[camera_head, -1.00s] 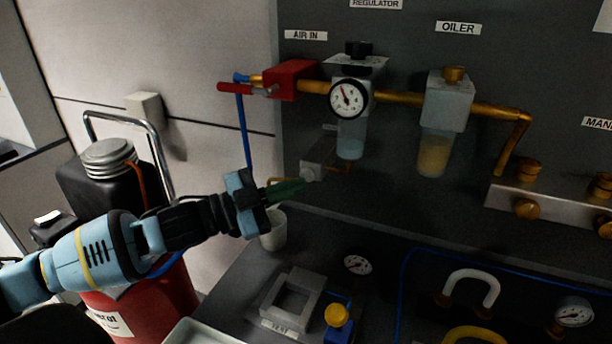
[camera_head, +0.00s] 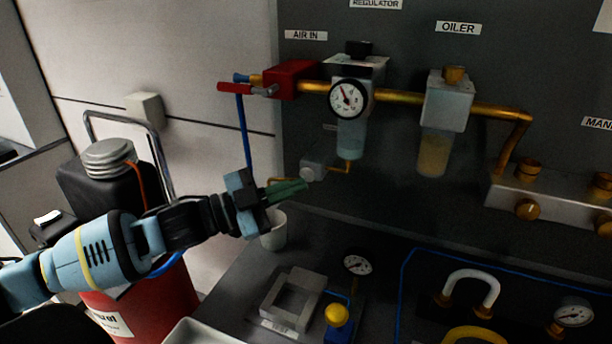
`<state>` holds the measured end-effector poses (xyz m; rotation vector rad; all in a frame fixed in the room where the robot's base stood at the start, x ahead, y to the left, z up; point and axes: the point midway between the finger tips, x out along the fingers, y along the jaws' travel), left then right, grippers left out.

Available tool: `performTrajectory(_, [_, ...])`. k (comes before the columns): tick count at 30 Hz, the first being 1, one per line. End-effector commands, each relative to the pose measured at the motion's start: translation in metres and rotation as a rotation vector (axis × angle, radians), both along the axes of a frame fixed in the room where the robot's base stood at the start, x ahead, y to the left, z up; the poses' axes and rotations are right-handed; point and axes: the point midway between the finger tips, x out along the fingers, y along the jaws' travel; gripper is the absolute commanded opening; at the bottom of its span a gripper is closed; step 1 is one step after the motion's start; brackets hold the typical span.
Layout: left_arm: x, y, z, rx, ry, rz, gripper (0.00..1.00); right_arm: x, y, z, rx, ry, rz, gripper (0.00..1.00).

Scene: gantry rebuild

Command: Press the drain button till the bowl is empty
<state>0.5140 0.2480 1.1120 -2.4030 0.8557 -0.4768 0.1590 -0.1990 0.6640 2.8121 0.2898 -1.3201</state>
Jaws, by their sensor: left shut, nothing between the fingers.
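My right gripper is not in view.
A red valve (camera_head: 292,80) with a blue hose is above. The oiler (camera_head: 447,100) hangs to the right. A grey frame (camera_head: 291,299), a yellow-topped knob (camera_head: 336,316) and a small gauge (camera_head: 357,265) are on the bench. A red container (camera_head: 150,296) stands left.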

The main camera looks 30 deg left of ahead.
Motion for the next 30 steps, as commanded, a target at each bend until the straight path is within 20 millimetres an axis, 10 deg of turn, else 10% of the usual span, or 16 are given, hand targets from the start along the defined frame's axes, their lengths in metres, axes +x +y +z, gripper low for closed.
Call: performTrajectory(30, [0.011,0.001,0.000,0.000,0.000,0.000,0.00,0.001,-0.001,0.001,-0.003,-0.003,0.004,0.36])
